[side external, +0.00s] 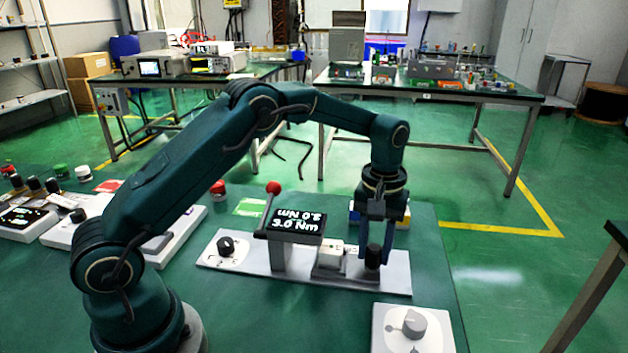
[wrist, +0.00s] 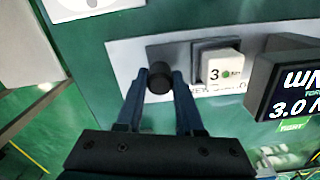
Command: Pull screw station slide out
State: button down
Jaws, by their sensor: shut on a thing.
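The screw station is a long grey plate (side external: 300,282) on the green bench, with a black display (side external: 297,221) reading 3.0 Nm. Near the plate's right end stands a black cylindrical knob (side external: 373,257), which looks like the slide's handle. In the wrist view the knob (wrist: 160,76) sits between the two blue fingers of my gripper (wrist: 160,88). My gripper (side external: 375,250) points down and is shut on this knob. A whitish block marked 3 (wrist: 220,67) is beside the knob, on the display side; it also shows in the side view (side external: 331,258). The slide's track is partly hidden.
A red-topped lever (side external: 273,188) rises beside the display. Other control panels (side external: 165,235) stand to the left. A blue and yellow item (side external: 355,212) is behind my gripper. The green bench in front of the plate is clear.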

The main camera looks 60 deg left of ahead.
jog(key=shift+w+d, duration=0.25)
jog(key=shift+w, duration=0.05)
jog(key=c, duration=0.5)
grip_release()
jog(key=shift+c, duration=0.2)
jog(key=shift+r, duration=2.65)
